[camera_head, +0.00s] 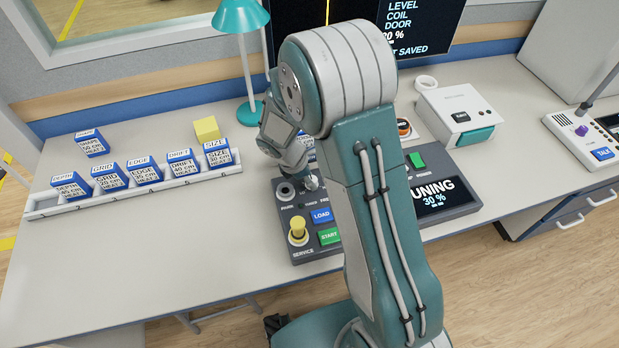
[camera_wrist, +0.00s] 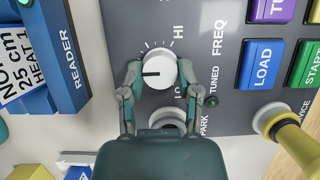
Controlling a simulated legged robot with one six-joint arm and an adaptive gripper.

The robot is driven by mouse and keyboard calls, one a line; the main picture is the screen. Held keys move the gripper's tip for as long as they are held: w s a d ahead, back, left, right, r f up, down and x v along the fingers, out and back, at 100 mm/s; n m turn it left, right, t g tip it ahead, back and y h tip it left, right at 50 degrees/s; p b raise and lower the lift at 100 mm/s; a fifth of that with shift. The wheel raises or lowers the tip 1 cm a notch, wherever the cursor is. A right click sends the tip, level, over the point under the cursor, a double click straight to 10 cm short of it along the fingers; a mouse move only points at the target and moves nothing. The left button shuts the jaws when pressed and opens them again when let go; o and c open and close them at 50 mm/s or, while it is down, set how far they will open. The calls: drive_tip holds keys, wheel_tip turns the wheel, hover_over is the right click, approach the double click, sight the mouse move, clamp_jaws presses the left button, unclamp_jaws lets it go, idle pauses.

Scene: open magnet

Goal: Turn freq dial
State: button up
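The freq dial (camera_wrist: 159,71) is a white round knob on a dark grey panel, with HI and FREQ lettering beside it in the wrist view. Its black pointer line points left in that view. My gripper (camera_wrist: 160,75) has one finger on each side of the dial, and both fingertips appear to touch its rim. In the head view, my gripper (camera_head: 309,182) reaches down to the upper part of the control panel (camera_head: 285,221), and my arm hides part of that panel. The dial is mostly hidden there.
A park socket (camera_wrist: 168,119) lies close to the dial. A yellow service knob (camera_head: 298,230), a blue LOAD button (camera_head: 321,216) and a green START button (camera_head: 329,237) share the panel. Labelled blocks stand in a rack (camera_head: 130,194) at left, and a teal lamp (camera_head: 245,60) stands behind.

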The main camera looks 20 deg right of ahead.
drive_tip(key=shift+d, duration=0.1)
clamp_jaws()
drive_tip(key=m+g, duration=0.1)
drive_tip(key=m, duration=0.1)
drive_tip(key=m+g, duration=0.1)
drive_tip(key=m, duration=0.2)
drive_tip(key=shift+w+d+y, duration=0.1)
drive_tip(key=shift+w+y, duration=0.05)
drive_tip(key=shift+y, duration=0.15)
drive_tip(key=m+g, duration=0.1)
drive_tip(key=m, duration=0.2)
drive_tip(key=m+y, duration=0.1)
drive_tip(key=m, duration=0.2)
drive_tip(key=shift+d+g, duration=0.1)
drive_tip(key=shift+g, duration=0.3)
drive_tip(key=o, duration=1.1)
unclamp_jaws()
drive_tip(key=shift+d, duration=0.1)
drive_tip(key=shift+c, duration=0.2)
